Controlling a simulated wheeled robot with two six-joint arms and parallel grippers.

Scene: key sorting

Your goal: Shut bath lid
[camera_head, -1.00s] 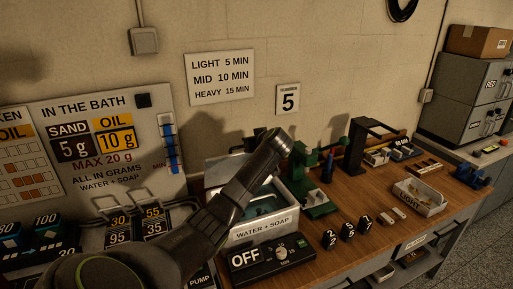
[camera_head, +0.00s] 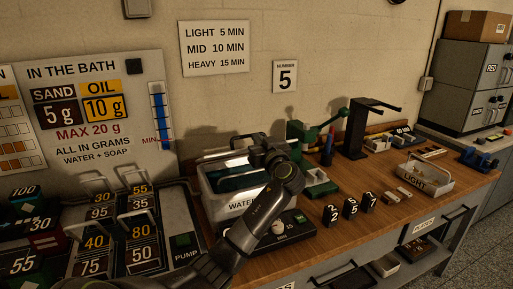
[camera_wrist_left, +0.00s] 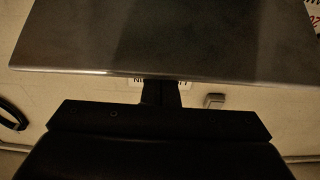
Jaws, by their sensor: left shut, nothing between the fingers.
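The bath is a white tub (camera_head: 218,207) labelled "WATE…", the rest hidden by my left arm. Its top shows partly open, with dark teal inside. A grey flat plate, seemingly the bath lid (camera_wrist_left: 165,40), fills the top of the left wrist view. My left gripper (camera_head: 238,143) is over the back of the bath, shut and empty. In the left wrist view its fingertips (camera_wrist_left: 160,92) overlap the plate's edge; whether they touch it I cannot tell. My right gripper is not in view.
A green press (camera_head: 308,150) and a black stand (camera_head: 362,130) are right of the bath. Number tags (camera_head: 350,208) and the LIGHT tray (camera_head: 425,188) lie further right. A pump panel with weight blocks (camera_head: 140,235) is at left. The wall is close behind.

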